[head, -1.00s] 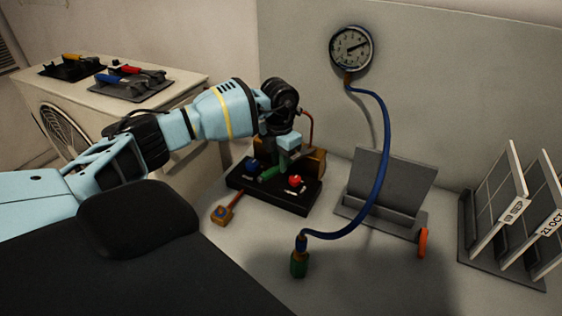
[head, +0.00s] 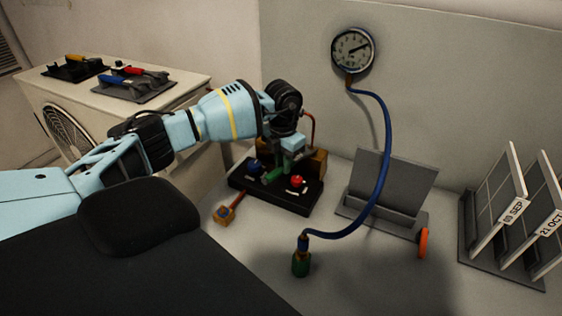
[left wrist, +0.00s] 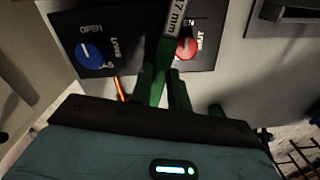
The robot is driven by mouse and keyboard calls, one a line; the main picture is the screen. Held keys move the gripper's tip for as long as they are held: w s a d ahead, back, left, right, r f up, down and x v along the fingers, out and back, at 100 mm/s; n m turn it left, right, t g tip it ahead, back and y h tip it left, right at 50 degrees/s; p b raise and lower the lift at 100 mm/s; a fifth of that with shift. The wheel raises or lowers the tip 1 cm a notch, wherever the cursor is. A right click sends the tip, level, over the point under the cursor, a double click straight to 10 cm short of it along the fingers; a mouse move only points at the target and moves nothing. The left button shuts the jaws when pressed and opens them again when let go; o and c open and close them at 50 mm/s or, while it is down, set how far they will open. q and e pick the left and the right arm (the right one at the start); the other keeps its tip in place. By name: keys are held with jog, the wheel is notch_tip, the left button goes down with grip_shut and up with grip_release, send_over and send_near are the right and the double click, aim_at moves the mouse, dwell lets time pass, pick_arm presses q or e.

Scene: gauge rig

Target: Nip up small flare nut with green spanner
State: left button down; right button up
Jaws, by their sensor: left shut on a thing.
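My left gripper (head: 291,156) is shut on the green spanner (head: 271,175), over the black valve panel (head: 285,202). In the left wrist view the spanner (left wrist: 163,65) runs up and away from the gripper, with a white label reading "7 mm" at its visible end, the first part cut off. It passes between the blue knob (left wrist: 91,53) and the red knob (left wrist: 186,48). The spanner's jaw end is not clear in either view. I cannot pick out the small flare nut with certainty; the arm and spanner cover part of the panel. My right gripper is not in view.
A brass fitting (head: 225,214) on a copper pipe lies at the panel's left. A blue hose (head: 384,150) runs from the gauge (head: 353,49) to a green-ended fitting (head: 301,264) on the bench. A grey stand (head: 391,184) and upright racks (head: 512,220) stand right.

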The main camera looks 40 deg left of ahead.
pick_arm(q)
jog(key=shift+d+n+p, duration=0.35)
jog(key=shift+d+n, duration=0.2)
jog(key=shift+n, duration=0.05)
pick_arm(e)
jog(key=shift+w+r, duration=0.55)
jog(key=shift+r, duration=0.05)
